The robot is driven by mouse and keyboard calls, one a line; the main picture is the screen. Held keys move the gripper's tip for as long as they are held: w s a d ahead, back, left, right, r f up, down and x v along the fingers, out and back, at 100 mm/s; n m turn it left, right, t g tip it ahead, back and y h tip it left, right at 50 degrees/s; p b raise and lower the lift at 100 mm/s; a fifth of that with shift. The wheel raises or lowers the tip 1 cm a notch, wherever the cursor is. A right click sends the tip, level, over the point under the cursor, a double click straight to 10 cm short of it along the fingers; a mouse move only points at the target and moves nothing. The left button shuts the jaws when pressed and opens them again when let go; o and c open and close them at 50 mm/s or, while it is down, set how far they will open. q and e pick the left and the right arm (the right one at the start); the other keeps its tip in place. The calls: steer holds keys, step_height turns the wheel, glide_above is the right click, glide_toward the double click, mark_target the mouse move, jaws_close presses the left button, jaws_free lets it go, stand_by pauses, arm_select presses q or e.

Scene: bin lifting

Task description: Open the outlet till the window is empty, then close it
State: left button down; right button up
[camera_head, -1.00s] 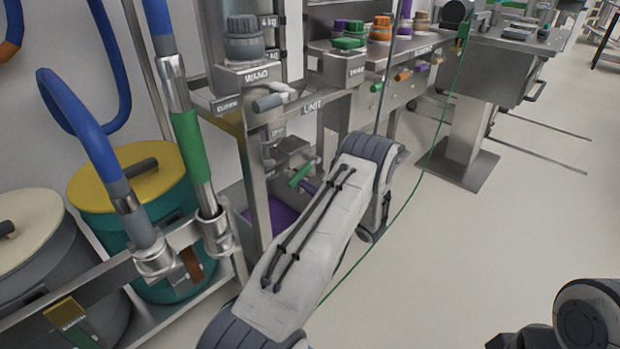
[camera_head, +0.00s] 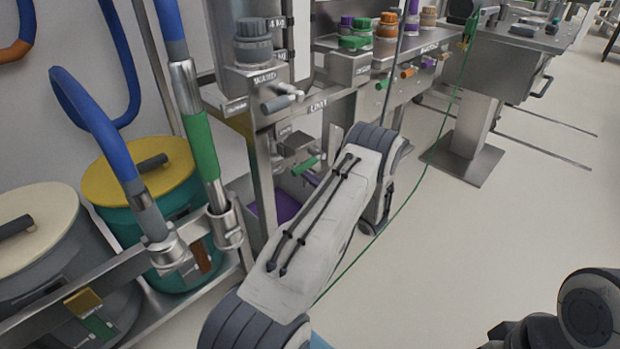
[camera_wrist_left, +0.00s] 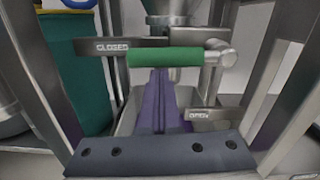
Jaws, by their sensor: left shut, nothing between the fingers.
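The outlet handle is a short green bar (camera_head: 306,165) on the metal frame, left of my left arm's upper end. In the left wrist view the green handle (camera_wrist_left: 165,57) lies level, pointing left from its metal pivot towards a plate marked CLOSED (camera_wrist_left: 108,46). A plate marked OPEN (camera_wrist_left: 200,115) sits lower right. My left gripper (camera_wrist_left: 162,82) is shut and empty, its purple fingers just below the handle; I cannot tell if they touch it. In the head view my arm mostly hides it. A funnel-shaped hopper bottom (camera_wrist_left: 167,14) shows above the handle. I cannot make out the window.
A metal frame (camera_head: 290,130) with posts surrounds the handle. Lidded drums, one yellow-topped (camera_head: 135,168), and a blue-green hose wand (camera_head: 205,150) stand left. A steel bench (camera_head: 500,45) is at back right.

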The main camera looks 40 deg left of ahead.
arm_select(q)
steer(key=d+f, duration=0.4)
steer(key=d, duration=0.7)
steer(key=s+d+r+n+g+h, duration=0.3)
steer(key=s+d+r+n+h, duration=0.35)
steer(key=s+d+r, duration=0.45)
steer(key=s+d+r+n+t+h, duration=0.1)
steer(key=s+d+r+n+h, duration=0.15)
steer(key=s+d+h, duration=0.55)
steer(key=s+d+r+n+t+h, duration=0.1)
steer(key=s+d+r+h, duration=0.3)
steer(key=s+d, duration=0.75)
step_height(320, 180, up, 33)
steer(key=d+h+p, duration=0.1)
steer(key=p, duration=3.2)
steer(key=shift+w, duration=0.35)
steer(key=shift+d+r, duration=0.1)
